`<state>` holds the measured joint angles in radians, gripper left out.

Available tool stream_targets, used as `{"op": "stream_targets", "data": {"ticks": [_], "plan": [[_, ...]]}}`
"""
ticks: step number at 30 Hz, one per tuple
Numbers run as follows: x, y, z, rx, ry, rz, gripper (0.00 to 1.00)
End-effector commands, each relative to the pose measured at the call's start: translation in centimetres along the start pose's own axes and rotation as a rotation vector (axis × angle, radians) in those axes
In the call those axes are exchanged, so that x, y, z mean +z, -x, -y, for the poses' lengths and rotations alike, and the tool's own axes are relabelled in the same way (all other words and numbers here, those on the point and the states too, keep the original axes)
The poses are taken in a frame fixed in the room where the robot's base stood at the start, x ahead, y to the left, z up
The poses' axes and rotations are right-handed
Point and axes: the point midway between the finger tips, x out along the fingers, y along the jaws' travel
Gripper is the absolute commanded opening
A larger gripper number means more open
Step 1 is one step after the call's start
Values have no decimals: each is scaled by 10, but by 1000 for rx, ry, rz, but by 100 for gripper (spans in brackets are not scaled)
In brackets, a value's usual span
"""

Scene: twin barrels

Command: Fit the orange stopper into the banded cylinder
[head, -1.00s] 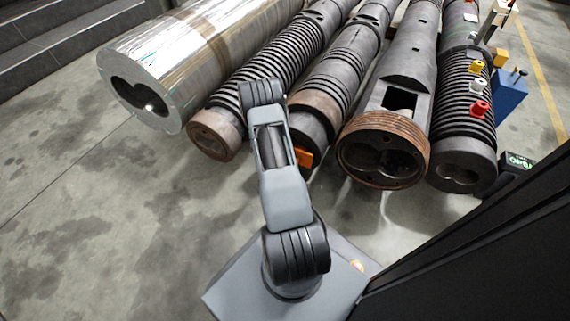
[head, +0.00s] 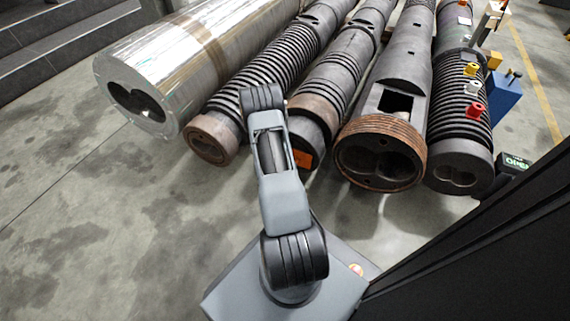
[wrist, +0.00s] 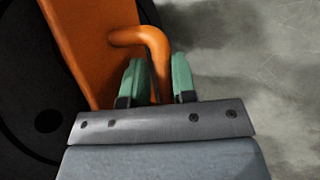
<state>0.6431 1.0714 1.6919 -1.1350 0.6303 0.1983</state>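The orange stopper (head: 302,158) shows at the front end of the middle barrel, partly covered by my arm. This barrel has a brown band (head: 318,108) near its dark front end, and I take it as the banded cylinder. In the wrist view the stopper (wrist: 95,40) is a flat orange body with a bent rod handle. My gripper (wrist: 158,65) has its green fingers closed on either side of that handle. A dark round face (wrist: 35,75) lies behind the stopper at the left. How deep the stopper sits is hidden. My gripper is hidden in the head view.
A shiny cylinder (head: 190,62) and a ribbed barrel (head: 255,85) lie to the left. A barrel with a rusty threaded end (head: 380,155) and another ribbed barrel (head: 460,130) lie to the right. A small green display (head: 515,163) stands at far right. Floor in front is clear.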

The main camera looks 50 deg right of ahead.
Motion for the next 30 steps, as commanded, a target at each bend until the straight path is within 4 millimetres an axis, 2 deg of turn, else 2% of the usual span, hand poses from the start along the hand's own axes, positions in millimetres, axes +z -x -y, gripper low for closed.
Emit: {"op": "stream_targets", "data": {"ticks": [1,6,13,16,20,30], "plan": [[0,0,0,0,0,0,30],[0,0,0,-1,0,0,46],[0,0,1,-2,2,0,46],[0,6,0,-1,2,0,46],[1,26,-1,0,2,-2,46],[1,96,-2,1,1,-3,46]]}}
